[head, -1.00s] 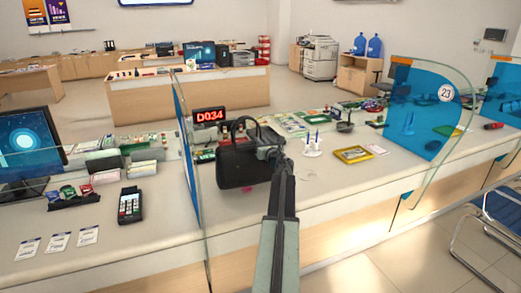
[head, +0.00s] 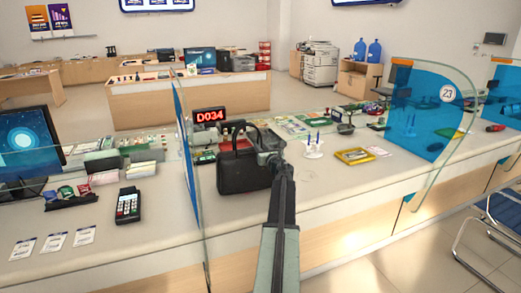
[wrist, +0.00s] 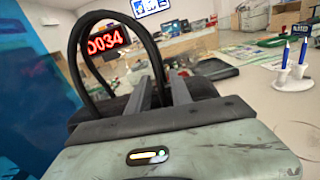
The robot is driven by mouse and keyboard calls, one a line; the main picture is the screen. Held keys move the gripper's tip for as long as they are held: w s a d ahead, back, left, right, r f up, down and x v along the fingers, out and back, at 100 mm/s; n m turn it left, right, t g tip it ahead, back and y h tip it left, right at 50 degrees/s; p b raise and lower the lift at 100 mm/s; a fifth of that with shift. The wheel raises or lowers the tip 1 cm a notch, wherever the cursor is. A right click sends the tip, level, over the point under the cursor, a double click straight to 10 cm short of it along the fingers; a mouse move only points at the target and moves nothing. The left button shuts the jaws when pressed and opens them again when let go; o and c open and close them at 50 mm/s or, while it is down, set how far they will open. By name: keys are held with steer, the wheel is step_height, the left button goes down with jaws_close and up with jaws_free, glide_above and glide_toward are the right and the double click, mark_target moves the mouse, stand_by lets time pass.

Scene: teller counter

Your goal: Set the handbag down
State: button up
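The black handbag (head: 243,172) is upright over the white counter (head: 330,185), just right of the glass divider. Its base appears to be at the counter top; any small gap is hard to judge. Its looped handle stands up. My gripper (head: 268,156) is at the bag's upper right side. In the wrist view, the dark handle (wrist: 132,31) arches down to between the two fingers of my gripper (wrist: 160,80), which look closed on it. The bag's body is mostly hidden behind my gripper there.
A glass divider (head: 192,150) stands close left of the bag. A red D034 display (head: 210,115) is behind it. A white pen stand (head: 313,149) and a yellow frame (head: 354,156) lie to the right. The counter's front strip is clear.

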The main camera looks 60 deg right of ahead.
stand_by(0.3)
steer(key=v, duration=1.2)
steer(key=shift+w+a+r, duration=0.1)
steer(key=shift+r, duration=0.05)
